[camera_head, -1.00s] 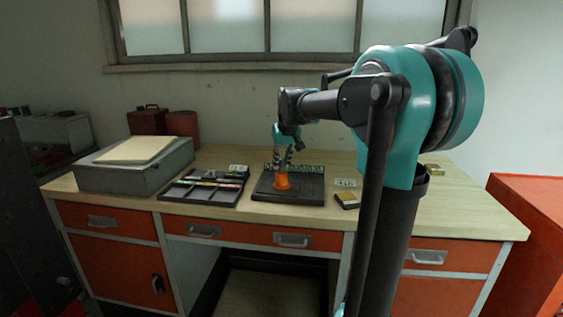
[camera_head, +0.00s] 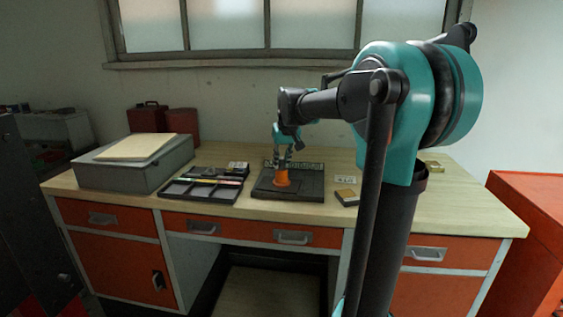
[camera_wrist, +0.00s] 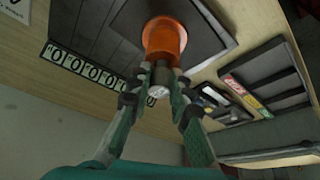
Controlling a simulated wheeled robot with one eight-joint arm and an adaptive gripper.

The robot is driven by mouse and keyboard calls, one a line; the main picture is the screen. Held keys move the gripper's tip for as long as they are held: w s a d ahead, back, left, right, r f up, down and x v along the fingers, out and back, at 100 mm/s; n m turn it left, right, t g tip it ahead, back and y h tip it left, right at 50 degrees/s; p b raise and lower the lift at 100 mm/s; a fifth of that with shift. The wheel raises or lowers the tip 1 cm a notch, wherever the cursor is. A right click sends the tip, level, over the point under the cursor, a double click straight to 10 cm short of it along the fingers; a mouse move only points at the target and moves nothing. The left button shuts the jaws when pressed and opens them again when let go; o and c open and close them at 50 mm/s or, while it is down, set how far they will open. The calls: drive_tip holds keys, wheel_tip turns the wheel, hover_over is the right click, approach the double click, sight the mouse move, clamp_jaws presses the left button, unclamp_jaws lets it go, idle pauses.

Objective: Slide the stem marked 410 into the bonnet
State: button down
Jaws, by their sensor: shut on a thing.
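The orange bonnet (camera_head: 282,178) stands upright on a dark plate (camera_head: 304,190) on the bench. In the wrist view the bonnet (camera_wrist: 165,36) is at top centre. My gripper (camera_wrist: 164,76) is shut on a short silver metal piece (camera_wrist: 160,93), which looks like the stem. The stem lies in line with the bonnet at its open end. I cannot tell how far it is inside, and no 410 mark is readable. In the head view my gripper (camera_head: 282,160) is right above the bonnet, and the stem is too small to make out.
A black compartment tray (camera_head: 204,192) with coloured labels lies left of the plate. A row of white number tags (camera_wrist: 85,68) runs along the plate's back edge. A small box (camera_head: 346,197) and a card sit to the right. A grey case (camera_head: 135,170) stands at the left.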

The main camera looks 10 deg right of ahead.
idle(0.4)
drive_tip(key=c, duration=1.3)
unclamp_jaws()
drive_tip(key=shift+r, duration=0.1)
drive_tip(key=v, duration=1.2)
drive_tip(key=shift+w, duration=0.1)
